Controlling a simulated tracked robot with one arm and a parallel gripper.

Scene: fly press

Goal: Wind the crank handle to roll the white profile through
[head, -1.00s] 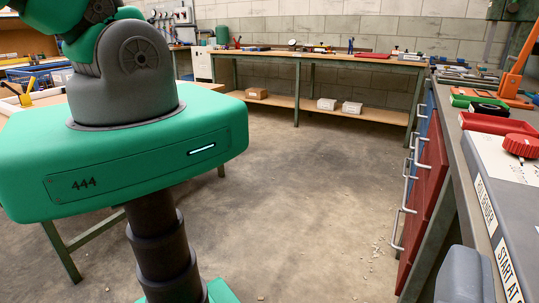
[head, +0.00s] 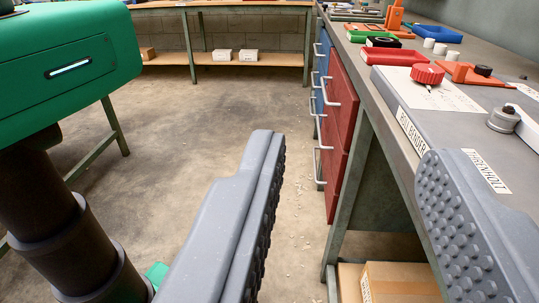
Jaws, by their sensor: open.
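My gripper (head: 352,150) is open and empty, with its two grey studded fingers wide apart. The left finger is over the floor and the right finger is in front of the workbench edge. On the bench (head: 385,88) at the right, a grey round knob-like part (head: 503,119) stands beside a white piece (head: 527,128) cut off by the picture's right edge. I cannot tell whether this is the white profile. I cannot make out a crank handle. A red knurled knob (head: 427,74) stands over a white sheet near the bench's front edge.
Red, green and blue trays and an orange tool (head: 394,16) lie farther along the bench. Red drawers (head: 342,130) with protruding handles face the aisle. A cardboard box (head: 400,283) sits below the bench. Open concrete floor (head: 225,110) lies to the left.

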